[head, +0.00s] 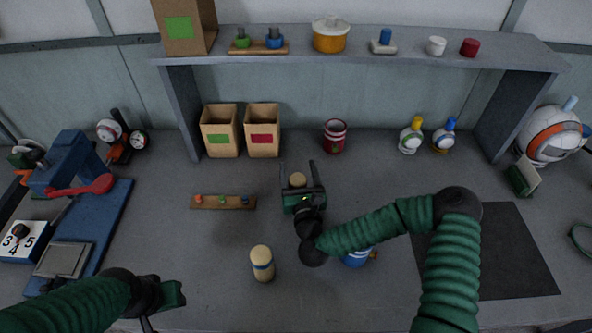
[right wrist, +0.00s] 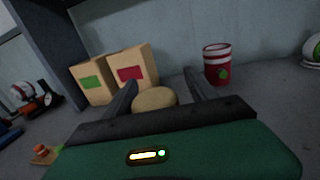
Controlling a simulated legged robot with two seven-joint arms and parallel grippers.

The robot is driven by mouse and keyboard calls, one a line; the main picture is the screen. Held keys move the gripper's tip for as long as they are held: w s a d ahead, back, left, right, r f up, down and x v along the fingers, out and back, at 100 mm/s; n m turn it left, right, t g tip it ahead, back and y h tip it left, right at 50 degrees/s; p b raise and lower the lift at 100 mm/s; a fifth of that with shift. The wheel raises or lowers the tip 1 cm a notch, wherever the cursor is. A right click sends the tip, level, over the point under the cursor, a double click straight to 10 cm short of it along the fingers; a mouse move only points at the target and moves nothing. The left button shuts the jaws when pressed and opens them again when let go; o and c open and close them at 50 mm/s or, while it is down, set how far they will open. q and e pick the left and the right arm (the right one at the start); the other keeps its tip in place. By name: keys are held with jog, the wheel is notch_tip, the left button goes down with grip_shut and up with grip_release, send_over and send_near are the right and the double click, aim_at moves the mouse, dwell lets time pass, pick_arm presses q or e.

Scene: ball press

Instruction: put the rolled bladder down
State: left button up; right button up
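A tan, round-topped roll (head: 297,180), which I take for the rolled bladder, sits between the fingers of my right gripper (head: 299,172). The fingers stand apart with a gap beside the roll. In the right wrist view only the top of the roll (right wrist: 155,99) shows above the gripper body; its lower part is hidden, so I cannot see its contact with the table.
Two cartons (head: 220,131) and a red striped cup (head: 335,136) stand behind the right gripper. A wooden strip with coloured pegs (head: 223,202) lies to its left. A blue object (head: 357,257) is partly under my right arm. A dark mat (head: 500,250) lies right.

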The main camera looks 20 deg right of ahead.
pick_arm(q)
jog(key=shift+d, duration=0.2)
pick_arm(e)
jog(key=shift+d, duration=0.15)
pick_arm(q)
jog(key=shift+d+r, duration=0.1)
jog(key=shift+r, duration=0.1)
jog(key=shift+a+f, duration=0.25)
jog(key=shift+f, duration=0.1)
jog(key=shift+d, duration=0.1)
pick_arm(e)
jog(key=s+a, duration=0.1)
jog(key=s, duration=1.1)
jog(key=shift+a, duration=0.4)
